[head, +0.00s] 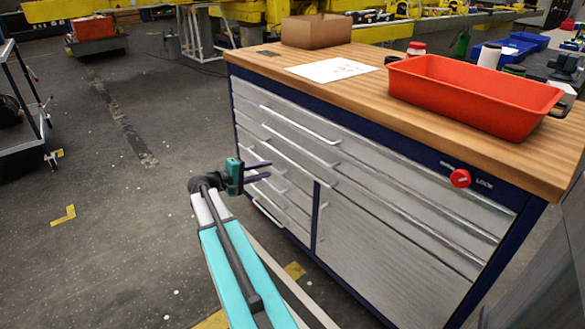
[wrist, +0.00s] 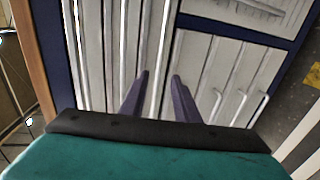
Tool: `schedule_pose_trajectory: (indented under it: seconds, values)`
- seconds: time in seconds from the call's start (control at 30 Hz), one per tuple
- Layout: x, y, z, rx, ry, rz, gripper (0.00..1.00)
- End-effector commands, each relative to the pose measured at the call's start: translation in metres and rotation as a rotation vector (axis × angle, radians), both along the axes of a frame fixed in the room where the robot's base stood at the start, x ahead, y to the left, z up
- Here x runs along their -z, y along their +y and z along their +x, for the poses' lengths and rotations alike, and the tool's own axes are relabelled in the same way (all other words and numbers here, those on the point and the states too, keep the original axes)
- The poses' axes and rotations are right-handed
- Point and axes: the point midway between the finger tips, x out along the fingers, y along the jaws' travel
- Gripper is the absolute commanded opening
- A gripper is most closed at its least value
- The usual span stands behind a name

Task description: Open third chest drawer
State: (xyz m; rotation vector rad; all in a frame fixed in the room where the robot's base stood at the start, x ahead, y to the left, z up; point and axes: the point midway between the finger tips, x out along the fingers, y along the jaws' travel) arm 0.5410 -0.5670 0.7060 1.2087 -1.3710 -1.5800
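The blue-framed chest (head: 232,110) has several light grey drawers under a wooden top. The third long drawer's handle (head: 290,160) runs along its front, and the drawer looks closed. In the wrist view this handle (wrist: 168,55) appears as a slanted bar between the fingertips. My gripper (head: 270,170) is at the left part of the chest front, with its purple fingers pointing at it. The fingers (wrist: 162,76) are apart with nothing visibly clamped. I cannot tell whether they reach around the handle or stop short of it.
Smaller drawers (head: 275,197) and a wide panel (head: 390,265) lie below the long drawers. A red tray (head: 470,95), a cardboard box (head: 316,31) and paper (head: 331,70) are on top. A red lock knob (head: 460,178) sticks out at right.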

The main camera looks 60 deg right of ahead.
Motion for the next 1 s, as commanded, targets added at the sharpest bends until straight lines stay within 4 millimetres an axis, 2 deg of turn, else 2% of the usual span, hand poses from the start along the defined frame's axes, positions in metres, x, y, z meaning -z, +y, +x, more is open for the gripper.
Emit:
schedule_pose_trajectory:
  seconds: [0.37, 0.57, 1.0]
  values:
    - [0.000, -0.001, 0.000, 0.000, 0.000, -0.001, 0.28]
    - [0.002, -0.009, -0.003, 0.001, 0.001, -0.001, 0.28]
    - [0.014, -0.062, -0.020, 0.000, 0.001, -0.001, 0.28]
